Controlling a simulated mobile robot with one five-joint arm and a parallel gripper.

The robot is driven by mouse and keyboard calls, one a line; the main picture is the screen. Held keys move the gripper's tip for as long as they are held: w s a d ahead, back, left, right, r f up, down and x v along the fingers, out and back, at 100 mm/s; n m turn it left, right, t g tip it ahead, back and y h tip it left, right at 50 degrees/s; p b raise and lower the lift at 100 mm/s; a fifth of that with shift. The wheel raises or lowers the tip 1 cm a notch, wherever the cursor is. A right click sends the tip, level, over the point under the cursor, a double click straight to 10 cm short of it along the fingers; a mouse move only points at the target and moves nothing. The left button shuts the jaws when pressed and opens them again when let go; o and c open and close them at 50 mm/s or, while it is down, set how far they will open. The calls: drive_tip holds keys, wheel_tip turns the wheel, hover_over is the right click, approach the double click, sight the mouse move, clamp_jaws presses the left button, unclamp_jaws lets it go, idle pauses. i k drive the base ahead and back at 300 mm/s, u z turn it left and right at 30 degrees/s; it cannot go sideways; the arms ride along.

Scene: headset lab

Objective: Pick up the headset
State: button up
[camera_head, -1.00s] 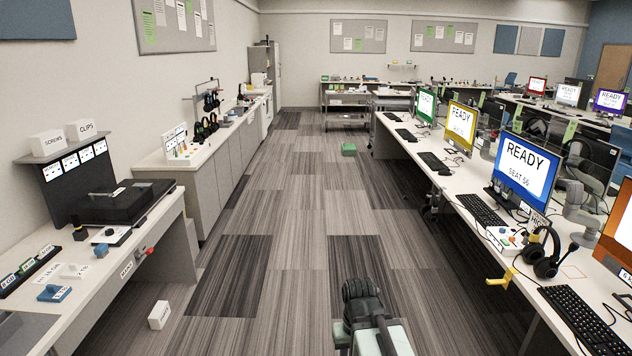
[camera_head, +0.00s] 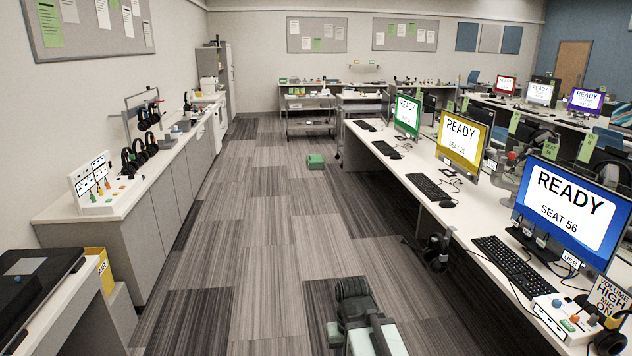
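Several black headsets are in view. One lies at the bottom right on the right-hand desk, its ear cup (camera_head: 609,343) cut by the picture edge. A group of headsets (camera_head: 138,153) stands on the left counter, and others hang on a rack (camera_head: 149,115) above it. The frames do not show which one the task means. My own dark and pale-green arm shows at the bottom centre, over the floor and apart from all the headsets. No gripper fingers can be made out.
A control box (camera_head: 570,318) and keyboard (camera_head: 508,265) are near the right headset. A black case (camera_head: 35,285) is at lower left.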

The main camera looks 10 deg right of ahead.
sight(438, 263)
drive_tip(key=z, duration=0.2)
drive_tip(key=i, duration=3.05)
drive_tip(key=z, duration=0.3)
